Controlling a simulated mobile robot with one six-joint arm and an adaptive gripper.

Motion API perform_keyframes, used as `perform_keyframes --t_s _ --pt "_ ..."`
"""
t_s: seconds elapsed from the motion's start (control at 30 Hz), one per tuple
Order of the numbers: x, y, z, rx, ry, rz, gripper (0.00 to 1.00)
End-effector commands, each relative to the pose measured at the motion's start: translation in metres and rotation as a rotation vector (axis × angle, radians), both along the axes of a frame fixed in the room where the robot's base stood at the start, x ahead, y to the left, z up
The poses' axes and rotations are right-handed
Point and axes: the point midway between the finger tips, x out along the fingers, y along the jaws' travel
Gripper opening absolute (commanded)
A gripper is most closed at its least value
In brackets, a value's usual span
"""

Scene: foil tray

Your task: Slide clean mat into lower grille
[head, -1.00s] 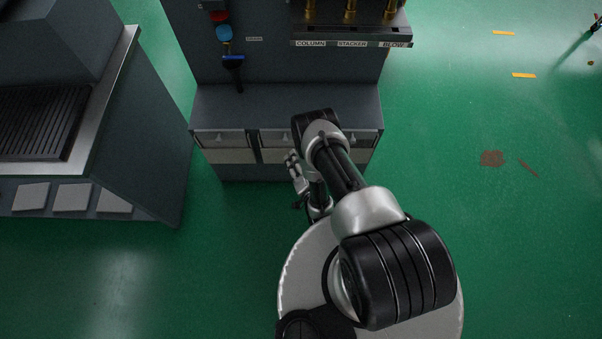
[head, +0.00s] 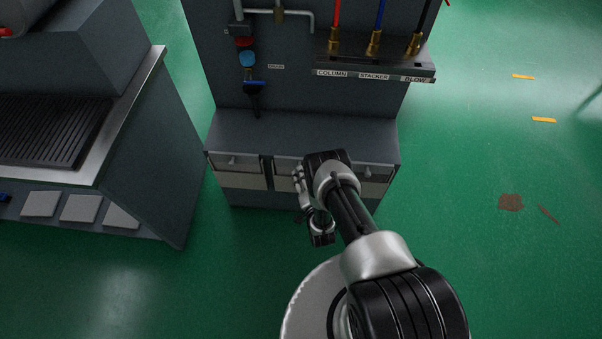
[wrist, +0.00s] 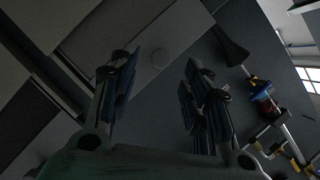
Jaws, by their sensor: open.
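My gripper (head: 299,183) is in front of the middle of the grey cabinet (head: 250,132) in the head view, partly hidden by my arm. In the wrist view my gripper (wrist: 158,80) has its two dark-padded fingers spread, with nothing between them. A dark slatted grille (head: 45,130) lies on top of the left machine. I cannot make out a clean mat or a grille marked as lower.
Drawer-like fronts with pale lower panels (head: 240,181) line the cabinet. A shelf labelled COLUMN, STACKER and BLOW (head: 374,76) carries brass fittings. Several light grey square plates (head: 81,208) sit low on the left machine.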

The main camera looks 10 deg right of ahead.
Motion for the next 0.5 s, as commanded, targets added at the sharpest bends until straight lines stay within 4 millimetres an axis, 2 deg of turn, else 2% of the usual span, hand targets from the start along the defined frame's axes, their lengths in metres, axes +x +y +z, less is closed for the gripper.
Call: perform_keyframes --t_s 0.1,0.2,0.5 --pt "0.020 0.000 -0.006 0.000 -0.003 -0.001 0.44" --pt "0.031 0.000 -0.009 0.000 -0.001 0.000 0.44" --pt "0.042 0.000 -0.009 0.000 0.001 -0.001 0.44"
